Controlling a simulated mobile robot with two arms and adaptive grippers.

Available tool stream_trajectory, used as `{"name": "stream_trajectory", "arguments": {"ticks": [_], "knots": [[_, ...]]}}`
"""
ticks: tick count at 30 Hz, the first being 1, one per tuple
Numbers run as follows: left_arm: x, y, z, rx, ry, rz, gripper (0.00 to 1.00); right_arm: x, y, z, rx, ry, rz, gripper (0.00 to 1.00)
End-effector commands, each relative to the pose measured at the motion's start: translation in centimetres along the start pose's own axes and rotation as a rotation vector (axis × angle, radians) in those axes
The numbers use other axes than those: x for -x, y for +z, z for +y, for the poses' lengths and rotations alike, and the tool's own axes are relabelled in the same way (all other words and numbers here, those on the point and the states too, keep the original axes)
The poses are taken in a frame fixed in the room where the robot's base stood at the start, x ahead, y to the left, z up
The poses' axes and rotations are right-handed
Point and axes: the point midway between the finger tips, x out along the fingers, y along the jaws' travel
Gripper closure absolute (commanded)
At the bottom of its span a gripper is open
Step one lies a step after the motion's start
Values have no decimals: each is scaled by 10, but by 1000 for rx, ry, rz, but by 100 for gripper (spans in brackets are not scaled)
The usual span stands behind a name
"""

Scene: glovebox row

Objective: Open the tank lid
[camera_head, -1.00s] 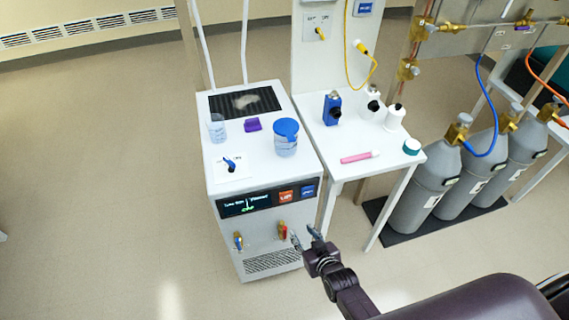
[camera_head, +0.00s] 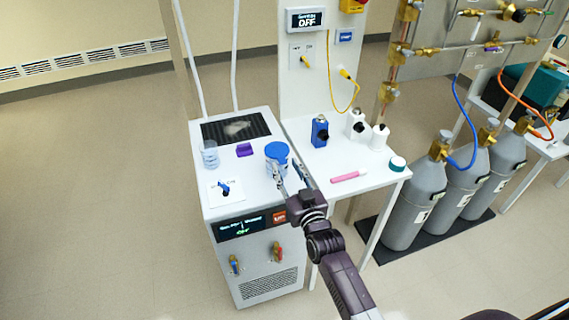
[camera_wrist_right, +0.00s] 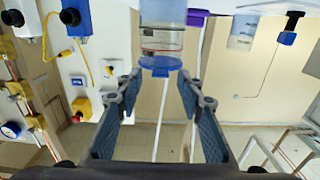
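A clear tank with a round blue lid (camera_head: 277,152) stands on top of the white machine (camera_head: 262,190). The lid appears closed over it. In the right wrist view the picture is upside down; the tank's clear wall (camera_wrist_right: 160,40) and blue lid (camera_wrist_right: 160,62) show just beyond the fingertips. My right gripper (camera_head: 289,172) is open and empty in front of the tank, with its fingers pointing at it. Its spread fingers also show in the wrist view (camera_wrist_right: 158,92), with a gap between them. Contact with the lid cannot be made out. My left gripper is not in view.
A clear beaker (camera_head: 210,154), a purple block (camera_head: 245,150) and a blue-handled valve (camera_head: 223,188) share the machine top. Gas cylinders (camera_head: 415,205) stand at right.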

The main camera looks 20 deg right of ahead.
Motion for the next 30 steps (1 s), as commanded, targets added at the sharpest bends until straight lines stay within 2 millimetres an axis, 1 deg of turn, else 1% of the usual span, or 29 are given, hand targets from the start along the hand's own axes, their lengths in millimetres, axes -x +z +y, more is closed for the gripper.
{"name": "stream_trajectory", "arguments": {"ticks": [1, 6, 16, 25, 26, 30], "knots": [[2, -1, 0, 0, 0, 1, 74, -7, -1, 0, 0, 0, 1, 65], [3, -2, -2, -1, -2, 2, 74, -19, 0, 0, 0, -1, -1, 65], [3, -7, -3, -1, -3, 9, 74, -21, 1, 0, 0, -1, -2, 65], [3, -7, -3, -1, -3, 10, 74, -21, 1, 0, 0, -1, -2, 98], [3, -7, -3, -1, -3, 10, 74, -21, 1, 0, 0, -1, -2, 100], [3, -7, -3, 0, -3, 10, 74, -21, 1, 0, 0, -1, -2, 100]]}}
